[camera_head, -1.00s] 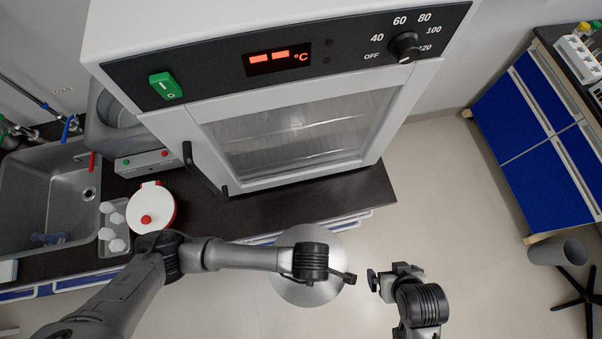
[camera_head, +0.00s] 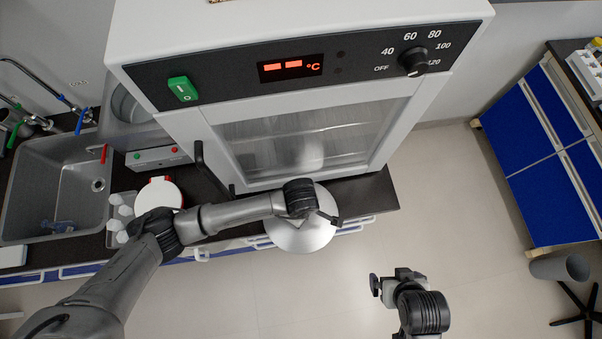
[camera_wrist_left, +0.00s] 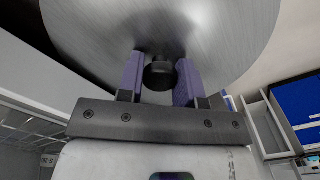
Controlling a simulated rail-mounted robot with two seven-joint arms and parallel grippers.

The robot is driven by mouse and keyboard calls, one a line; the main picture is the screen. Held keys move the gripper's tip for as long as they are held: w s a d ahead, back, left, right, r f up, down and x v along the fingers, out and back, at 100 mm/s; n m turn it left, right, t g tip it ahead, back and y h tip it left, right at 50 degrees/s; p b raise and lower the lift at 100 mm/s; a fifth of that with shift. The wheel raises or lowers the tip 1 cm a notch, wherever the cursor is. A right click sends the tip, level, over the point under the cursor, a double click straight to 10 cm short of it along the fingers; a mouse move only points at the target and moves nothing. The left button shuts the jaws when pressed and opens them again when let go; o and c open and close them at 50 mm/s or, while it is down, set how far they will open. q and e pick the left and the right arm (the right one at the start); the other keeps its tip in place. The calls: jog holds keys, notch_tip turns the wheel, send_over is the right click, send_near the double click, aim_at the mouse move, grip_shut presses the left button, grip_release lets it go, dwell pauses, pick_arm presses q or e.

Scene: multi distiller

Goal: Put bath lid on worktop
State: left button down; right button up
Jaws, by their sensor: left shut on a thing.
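The bath lid (camera_head: 301,237) is a round silvery metal disc in the head view, held under my left gripper (camera_head: 325,216). In the left wrist view my left gripper (camera_wrist_left: 160,78) is shut on the lid's dark knob, and the brushed metal of the lid (camera_wrist_left: 215,35) fills the top. The worktop (camera_head: 362,196) is a dark counter in front of the oven; the lid overlaps its front edge in the head view. How high the lid is above it I cannot tell. My right gripper (camera_head: 385,284) is over the floor at the lower right, apart from everything; its jaws are unclear.
The white oven (camera_head: 300,135) stands at the back of the worktop. The metal bath (camera_head: 140,120), a white and red round pot (camera_head: 158,195) and a sink (camera_head: 55,190) are at the left. Some bare worktop shows right of the lid.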

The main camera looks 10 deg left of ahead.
pick_arm(q)
jog(key=shift+s+d+f, duration=0.1)
jog(key=shift+s, duration=0.05)
jog(key=shift+f, duration=0.2)
jog(key=c, duration=0.8)
grip_release()
jog(key=shift+r, duration=0.15)
